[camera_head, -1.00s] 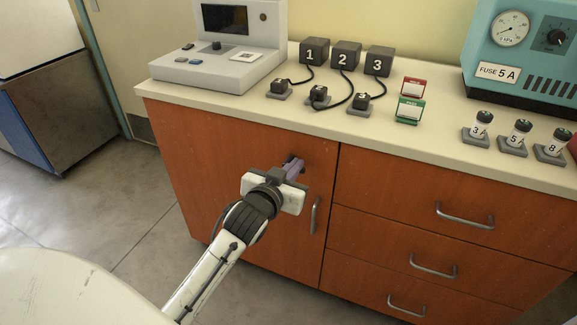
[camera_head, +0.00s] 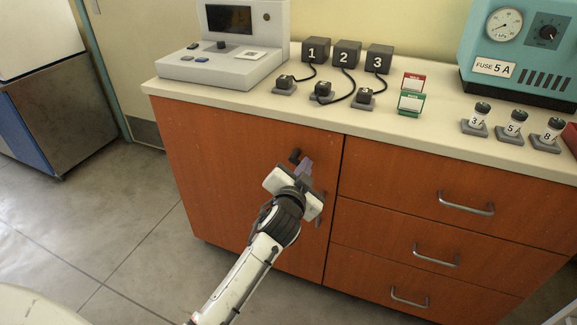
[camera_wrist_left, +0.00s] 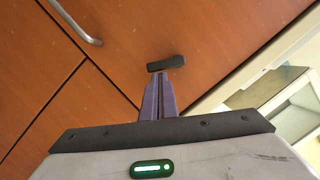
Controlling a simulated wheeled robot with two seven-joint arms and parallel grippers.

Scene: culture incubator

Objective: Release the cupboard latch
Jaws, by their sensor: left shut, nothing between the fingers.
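The cupboard door (camera_head: 225,150) is the orange-brown panel at the left of the counter front, and it looks closed. Its dark latch (camera_head: 294,156) is a short black lever near the top right of the door; it also shows in the left wrist view (camera_wrist_left: 166,64), just beyond my fingertips. My left gripper (camera_head: 304,166) is at the door beside the latch, with its purple fingers shut and empty. In the wrist view the fingertips (camera_wrist_left: 159,76) point at the latch; I cannot tell whether they touch it. My right gripper is not in view.
A metal door handle (camera_wrist_left: 82,28) lies near the latch, mostly hidden by my arm in the head view. Drawers with metal handles (camera_head: 465,204) are on the right. The countertop (camera_head: 240,103) holds a console, numbered blocks, vials and a teal device. Floor (camera_head: 130,225) at left is clear.

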